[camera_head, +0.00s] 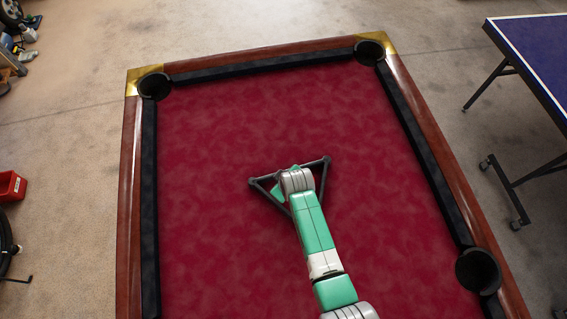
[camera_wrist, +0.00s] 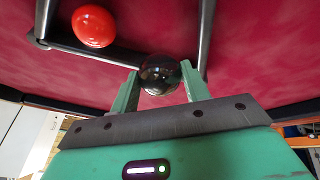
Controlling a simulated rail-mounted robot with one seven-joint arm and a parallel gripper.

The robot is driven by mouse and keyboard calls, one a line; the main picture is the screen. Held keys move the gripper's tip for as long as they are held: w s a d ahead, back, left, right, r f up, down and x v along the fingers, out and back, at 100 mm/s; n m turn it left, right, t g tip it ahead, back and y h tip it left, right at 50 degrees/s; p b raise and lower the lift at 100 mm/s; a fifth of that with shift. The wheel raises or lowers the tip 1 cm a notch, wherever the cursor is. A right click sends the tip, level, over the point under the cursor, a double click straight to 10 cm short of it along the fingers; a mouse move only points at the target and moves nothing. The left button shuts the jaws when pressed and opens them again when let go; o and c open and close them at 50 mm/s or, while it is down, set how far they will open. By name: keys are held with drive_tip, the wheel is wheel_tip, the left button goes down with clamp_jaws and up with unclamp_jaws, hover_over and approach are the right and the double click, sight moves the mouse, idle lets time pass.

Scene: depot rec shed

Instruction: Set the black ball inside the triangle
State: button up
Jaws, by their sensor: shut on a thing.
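The black ball (camera_wrist: 160,74) is between the fingers of my gripper (camera_wrist: 160,88) in the wrist view, and the gripper is shut on it. The dark triangle (camera_head: 317,163) lies on the red cloth near the middle of the pool table, and my arm covers part of it in the head view. In the wrist view one bar of the triangle (camera_wrist: 206,40) passes just beyond the black ball. A red ball (camera_wrist: 93,26) shows at the upper left there, close to another bar. The head view hides both balls behind my arm. I cannot tell the black ball's height above the cloth.
The pool table (camera_head: 215,150) has raised wooden rails with dark cushions and corner pockets (camera_head: 154,86). The cloth around the triangle is clear. A blue table-tennis table (camera_head: 540,50) stands at the right, and a red bin (camera_head: 11,186) is on the floor at the left.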

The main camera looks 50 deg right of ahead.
drive_tip(key=shift+f+b, duration=1.95)
drive_tip(key=shift+f, duration=0.4)
idle(0.7)
drive_tip(key=o, duration=1.1)
drive_tip(key=shift+o, duration=0.2)
drive_tip(key=shift+r, duration=0.1)
drive_tip(key=p+v, duration=0.2)
drive_tip(key=v, duration=0.5)
drive_tip(key=shift+s+r, duration=0.15)
drive_tip(key=shift+r, duration=0.1)
drive_tip(key=shift+a, duration=0.1)
